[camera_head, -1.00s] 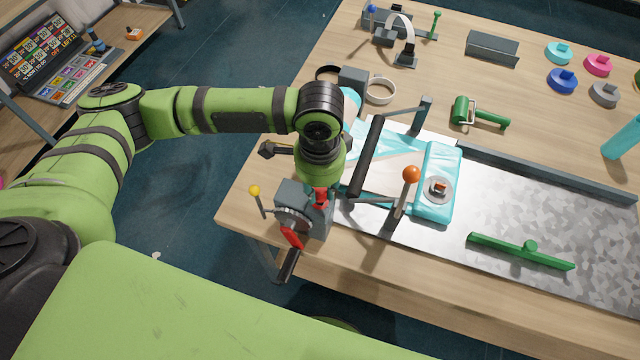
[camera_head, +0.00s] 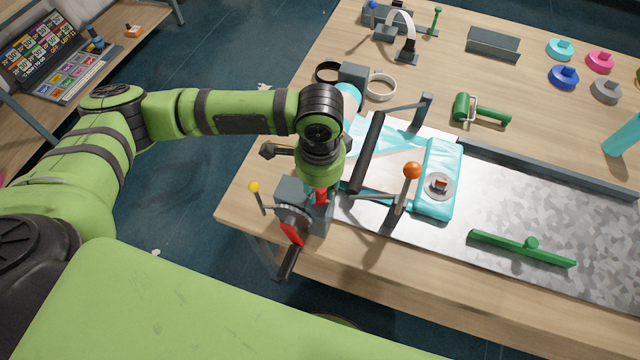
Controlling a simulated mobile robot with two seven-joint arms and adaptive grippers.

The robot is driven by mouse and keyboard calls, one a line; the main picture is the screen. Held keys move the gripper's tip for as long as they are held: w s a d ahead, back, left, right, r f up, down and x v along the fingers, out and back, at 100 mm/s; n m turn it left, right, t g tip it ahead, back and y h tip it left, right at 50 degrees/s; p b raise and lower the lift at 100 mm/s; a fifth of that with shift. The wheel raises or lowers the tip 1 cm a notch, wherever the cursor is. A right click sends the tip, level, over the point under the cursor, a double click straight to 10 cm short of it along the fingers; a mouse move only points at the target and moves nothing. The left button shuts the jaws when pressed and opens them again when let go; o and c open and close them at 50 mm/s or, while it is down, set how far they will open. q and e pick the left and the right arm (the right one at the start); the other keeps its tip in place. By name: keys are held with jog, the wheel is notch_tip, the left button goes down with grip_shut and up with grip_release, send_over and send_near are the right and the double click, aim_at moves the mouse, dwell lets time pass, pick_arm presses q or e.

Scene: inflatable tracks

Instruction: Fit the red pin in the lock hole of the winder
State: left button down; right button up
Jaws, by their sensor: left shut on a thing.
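The winder (camera_head: 317,216) is a grey block at the front left of the table, with a toothed dark wheel, a red crank arm (camera_head: 291,233) and a black handle hanging over the table edge. My left gripper (camera_head: 320,188) points down right above the winder, mostly hidden under its green wrist. It is shut on the red pin (camera_head: 320,197), of which a small red part shows against the winder's top. The lock hole is hidden, so I cannot tell whether the pin is in it. My right gripper is not in view.
A yellow-knobbed lever (camera_head: 255,188) stands left of the winder. An orange-knobbed lever (camera_head: 412,171) and a black roller bar (camera_head: 368,152) stand to the right. A turquoise inflatable piece (camera_head: 440,180) lies on the metal plate (camera_head: 510,210), with a green bar (camera_head: 520,248) farther right.

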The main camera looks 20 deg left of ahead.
pick_arm(q)
jog(key=shift+f, duration=0.45)
jog(key=c, duration=0.9)
grip_release()
notch_tip(320, 180, up, 3)
jog(key=shift+f+p, duration=0.15)
jog(key=shift+p, duration=0.95)
jog(key=shift+r, duration=2.15)
